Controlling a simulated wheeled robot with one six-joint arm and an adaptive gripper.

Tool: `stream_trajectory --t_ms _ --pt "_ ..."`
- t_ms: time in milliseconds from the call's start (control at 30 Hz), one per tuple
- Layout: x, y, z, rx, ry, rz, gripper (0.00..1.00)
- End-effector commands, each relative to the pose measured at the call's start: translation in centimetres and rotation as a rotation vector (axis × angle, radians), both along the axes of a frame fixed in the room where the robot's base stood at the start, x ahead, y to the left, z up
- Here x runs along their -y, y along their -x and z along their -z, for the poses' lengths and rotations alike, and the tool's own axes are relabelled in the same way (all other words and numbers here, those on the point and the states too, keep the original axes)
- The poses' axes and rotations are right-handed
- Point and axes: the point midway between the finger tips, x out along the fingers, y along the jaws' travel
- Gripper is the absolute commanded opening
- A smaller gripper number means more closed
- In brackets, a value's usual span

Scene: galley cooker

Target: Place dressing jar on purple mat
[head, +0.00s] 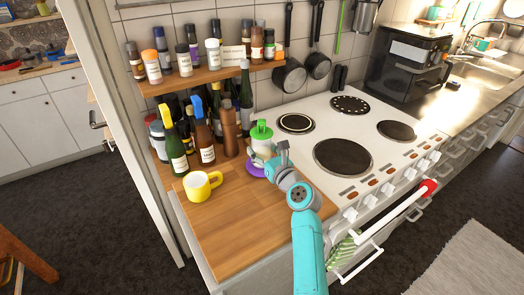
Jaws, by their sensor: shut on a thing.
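The dressing jar (261,134), pale with a bright green lid, is upright near the back right of the wooden counter. My gripper (270,158) is shut on it from the front right and hides its lower part. The purple mat (253,170) shows as a small strip below and left of my gripper, and the rest of it is hidden. The jar is over or just behind the mat. I cannot tell whether its base touches the mat.
A yellow mug (198,186) stands left of the mat. Several bottles (204,137) crowd the counter's back, below a wooden spice shelf (205,77). The white cooker (330,180) is to the right. The wooden counter's front (230,235) is clear.

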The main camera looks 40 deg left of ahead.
Motion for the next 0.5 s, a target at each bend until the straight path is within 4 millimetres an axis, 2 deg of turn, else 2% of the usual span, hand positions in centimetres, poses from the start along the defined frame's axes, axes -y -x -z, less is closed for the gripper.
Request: stream_trajectory --t_ms 433,467,500 --pt "-0.01 -0.02 0.59 0.001 0.000 0.000 0.20" --pt "-0.02 -0.01 0.64 0.001 0.000 0.000 0.67" --pt "-0.02 -0.01 0.62 0.001 0.000 0.000 0.77"
